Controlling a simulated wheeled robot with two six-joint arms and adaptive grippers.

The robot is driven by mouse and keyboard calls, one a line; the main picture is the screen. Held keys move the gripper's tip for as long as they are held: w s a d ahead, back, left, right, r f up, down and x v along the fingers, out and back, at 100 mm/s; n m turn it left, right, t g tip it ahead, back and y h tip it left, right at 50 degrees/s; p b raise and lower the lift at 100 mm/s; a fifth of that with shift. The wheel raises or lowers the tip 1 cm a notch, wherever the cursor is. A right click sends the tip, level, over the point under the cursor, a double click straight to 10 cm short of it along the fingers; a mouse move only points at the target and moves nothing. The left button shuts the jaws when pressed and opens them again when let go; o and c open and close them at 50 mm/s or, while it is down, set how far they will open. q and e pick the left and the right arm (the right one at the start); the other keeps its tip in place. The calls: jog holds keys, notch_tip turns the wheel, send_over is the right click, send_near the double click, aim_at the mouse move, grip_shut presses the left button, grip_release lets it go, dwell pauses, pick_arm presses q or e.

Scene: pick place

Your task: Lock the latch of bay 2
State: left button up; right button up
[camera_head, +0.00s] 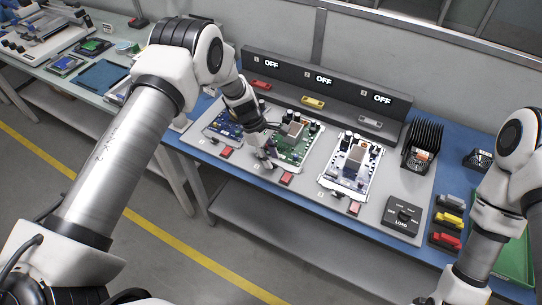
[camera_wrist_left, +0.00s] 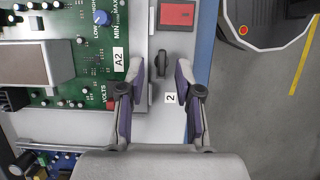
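The green circuit board of bay 2 (camera_head: 296,146) lies on the grey panel between two other boards. In the left wrist view, the dark latch (camera_wrist_left: 162,64) stands beside the board's edge, just above a small "2" label (camera_wrist_left: 170,97). My left gripper (camera_head: 264,160) is over the front left corner of bay 2. In the left wrist view my left gripper (camera_wrist_left: 158,72) is open, with one finger on each side of the latch and a gap showing on both sides. The latch is hard to make out in the head view. My right gripper is out of view.
A red button (camera_wrist_left: 177,13) sits near the latch. A blue board (camera_head: 224,124) lies to the left and a white board (camera_head: 350,168) to the right. The rear console (camera_head: 325,88) shows several OFF displays. A LOAD switch box (camera_head: 403,216) stands at right.

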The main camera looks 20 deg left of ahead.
pick_arm(q)
jog(key=shift+s+d+f, duration=0.15)
jog(key=shift+d+f, duration=0.05)
jog(key=shift+f, duration=0.25)
jog(key=shift+c, duration=0.3)
grip_shut()
